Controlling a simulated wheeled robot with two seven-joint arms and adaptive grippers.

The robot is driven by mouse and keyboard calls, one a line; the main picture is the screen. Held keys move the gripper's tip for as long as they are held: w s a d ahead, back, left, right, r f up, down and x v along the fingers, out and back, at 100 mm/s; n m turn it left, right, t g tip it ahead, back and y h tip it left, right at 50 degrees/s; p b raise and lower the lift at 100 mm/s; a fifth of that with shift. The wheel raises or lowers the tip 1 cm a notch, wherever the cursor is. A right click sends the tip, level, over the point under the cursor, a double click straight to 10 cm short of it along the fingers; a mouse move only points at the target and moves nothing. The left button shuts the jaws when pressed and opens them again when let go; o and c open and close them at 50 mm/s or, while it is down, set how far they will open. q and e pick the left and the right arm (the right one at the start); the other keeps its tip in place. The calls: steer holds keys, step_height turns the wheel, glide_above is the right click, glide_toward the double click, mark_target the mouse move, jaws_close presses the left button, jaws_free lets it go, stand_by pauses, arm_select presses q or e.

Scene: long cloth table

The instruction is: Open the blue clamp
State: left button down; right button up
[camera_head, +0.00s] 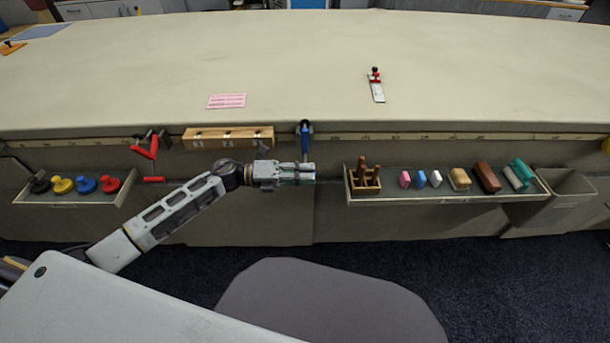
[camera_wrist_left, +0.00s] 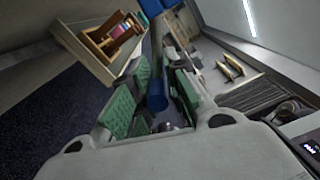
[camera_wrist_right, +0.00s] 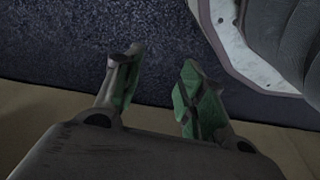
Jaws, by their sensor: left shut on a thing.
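The blue clamp (camera_head: 305,132) is fixed at the front edge of the long table, with its blue handle hanging down. My left gripper (camera_head: 312,173) is at the lower end of that handle. In the left wrist view the blue handle (camera_wrist_left: 157,92) lies between the green finger pads, and the gripper is shut on it. The clamp's jaw is too small in the head view to tell how far apart it is. My right gripper (camera_wrist_right: 155,85) shows only in the right wrist view, open and empty above the dark carpet.
A red clamp (camera_head: 147,150) and a wooden block (camera_head: 228,137) are at the table edge to the left. A shelf of knobs (camera_head: 80,197) is at far left. A tray (camera_head: 450,197) with a wooden holder and several blocks is to the right. A chair (camera_head: 330,305) stands in front.

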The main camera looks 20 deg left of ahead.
arm_select(q)
steer(key=shift+w+a+f+m+b, duration=0.1)
steer(key=shift+w+f+m+b, duration=0.15)
steer(key=shift+f+m+b, duration=0.65)
steer(key=shift+w+a+f+m+b, duration=0.1)
steer(key=shift+w+f+m+b, duration=0.4)
steer(key=shift+b, duration=0.85)
steer(key=shift+w+f+m+b, duration=0.1)
steer(key=shift+f+m+b, duration=0.4)
steer(key=shift+f+b, duration=0.5)
arm_select(e)
steer(key=w+a+r+y, duration=0.1)
steer(key=w+a+r, duration=0.1)
steer(key=r, duration=1.2)
steer(key=shift+a+t, duration=0.3)
steer(key=shift+a, duration=0.35)
arm_select(q)
steer(key=shift+r, duration=0.1)
arm_select(e)
steer(key=shift+r, duration=0.2)
arm_select(q)
steer(key=c, duration=1.4)
jaws_free()
steer(key=shift+o, duration=0.2)
steer(key=shift+w, duration=0.1)
arm_select(e)
steer(key=shift+f, duration=0.1)
arm_select(q)
steer(key=shift+r, duration=0.15)
